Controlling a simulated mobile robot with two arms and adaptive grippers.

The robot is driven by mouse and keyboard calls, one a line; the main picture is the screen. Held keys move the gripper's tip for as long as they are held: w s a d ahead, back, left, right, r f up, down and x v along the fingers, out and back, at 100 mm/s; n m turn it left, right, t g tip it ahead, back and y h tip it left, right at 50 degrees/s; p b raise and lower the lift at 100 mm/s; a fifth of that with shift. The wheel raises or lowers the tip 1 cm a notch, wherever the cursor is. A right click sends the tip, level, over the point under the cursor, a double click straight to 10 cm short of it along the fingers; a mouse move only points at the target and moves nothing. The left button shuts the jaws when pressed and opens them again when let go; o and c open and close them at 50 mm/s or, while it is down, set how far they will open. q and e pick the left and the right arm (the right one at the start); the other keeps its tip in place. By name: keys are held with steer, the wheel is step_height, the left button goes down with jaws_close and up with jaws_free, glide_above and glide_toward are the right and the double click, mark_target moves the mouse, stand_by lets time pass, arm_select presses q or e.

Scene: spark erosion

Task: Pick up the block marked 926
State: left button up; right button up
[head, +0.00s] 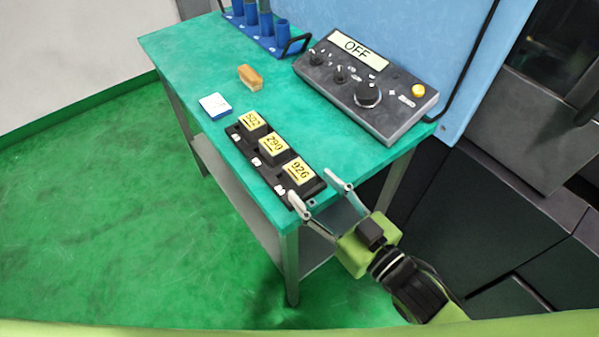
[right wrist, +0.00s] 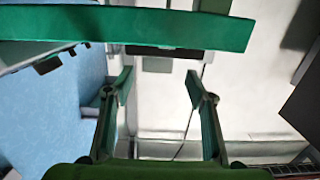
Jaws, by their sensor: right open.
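The block marked 926 (head: 299,172) has a yellow label and sits at the near right end of a black holder (head: 311,190) on the green table. Blocks marked 290 (head: 272,146) and 502 (head: 252,122) sit in the same holder, farther left. My right gripper (head: 318,189) is open and empty in the head view, its fingers at the table's near corner, close to the 926 block. In the right wrist view my open fingers (right wrist: 158,88) show with nothing between them, below a green table edge (right wrist: 130,27). The blocks cannot be made out there. My left gripper is not in view.
A control box (head: 365,88) reading OFF stands at the table's back right. A blue rack (head: 262,35) is at the far end. A tan brush-like block (head: 250,77) and a white-and-blue box (head: 215,106) lie on the table (head: 185,60). Green floor (head: 120,220) is clear at left.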

mark_target(299, 170)
steer(key=shift+p+x, duration=0.5)
steer(key=shift+x, duration=2.7)
steer(key=shift+d+r, duration=0.1)
steer(key=shift+d, duration=0.1)
steer(key=c, duration=1.4)
